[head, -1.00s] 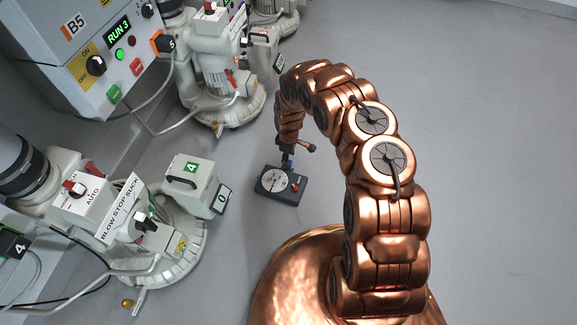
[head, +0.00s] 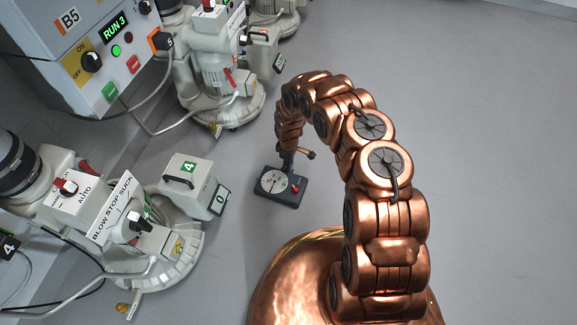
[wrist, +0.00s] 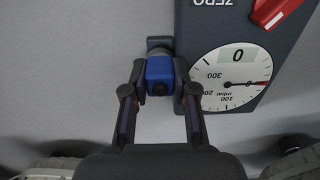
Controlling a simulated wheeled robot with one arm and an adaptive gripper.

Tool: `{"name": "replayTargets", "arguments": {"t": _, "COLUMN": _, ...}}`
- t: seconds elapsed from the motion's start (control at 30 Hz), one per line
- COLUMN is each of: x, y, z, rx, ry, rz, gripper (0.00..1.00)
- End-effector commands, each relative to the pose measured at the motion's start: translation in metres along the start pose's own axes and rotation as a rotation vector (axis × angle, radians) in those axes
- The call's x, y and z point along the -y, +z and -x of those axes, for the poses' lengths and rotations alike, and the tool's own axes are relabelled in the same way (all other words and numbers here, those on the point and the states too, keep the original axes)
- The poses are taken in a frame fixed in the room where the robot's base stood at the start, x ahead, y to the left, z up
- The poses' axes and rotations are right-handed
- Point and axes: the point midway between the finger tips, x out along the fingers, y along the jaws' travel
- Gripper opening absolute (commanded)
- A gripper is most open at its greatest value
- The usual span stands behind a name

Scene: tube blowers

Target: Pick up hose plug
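The blue hose plug (wrist: 159,75) sits in the middle of the wrist view, at the edge of a dark grey gauge box with a round white dial (wrist: 229,79). My gripper (wrist: 160,64) reaches down over the plug, with one finger on each side of it. The fingertips are very close to the plug's sides; I cannot tell whether they press on it. In the head view my gripper (head: 287,163) is at the back edge of the gauge box (head: 281,187), and the plug is hidden there.
The gauge box stands on the grey floor (head: 470,150). A blower with a "4" box (head: 189,188) stands just left of it, and another blower (head: 222,70) is behind. A control cabinet (head: 80,60) is at the upper left. The floor to the right is clear.

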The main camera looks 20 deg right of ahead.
Motion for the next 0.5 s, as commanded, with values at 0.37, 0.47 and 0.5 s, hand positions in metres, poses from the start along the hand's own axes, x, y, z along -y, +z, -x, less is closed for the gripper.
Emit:
{"name": "replayTargets", "arguments": {"t": 0.37, "x": -0.0001, "y": -0.0001, "z": 0.0001, "rx": 0.0, "ry": 0.0, "rz": 0.0, "gripper": 0.0}}
{"name": "replayTargets", "arguments": {"t": 0.47, "x": -0.0001, "y": 0.0, "z": 0.0008, "rx": 0.0, "ry": 0.0, "rz": 0.0, "gripper": 0.0}}
{"name": "replayTargets", "arguments": {"t": 0.5, "x": -0.0002, "y": -0.0001, "z": 0.0023, "rx": 0.0, "ry": 0.0, "rz": 0.0, "gripper": 0.0}}
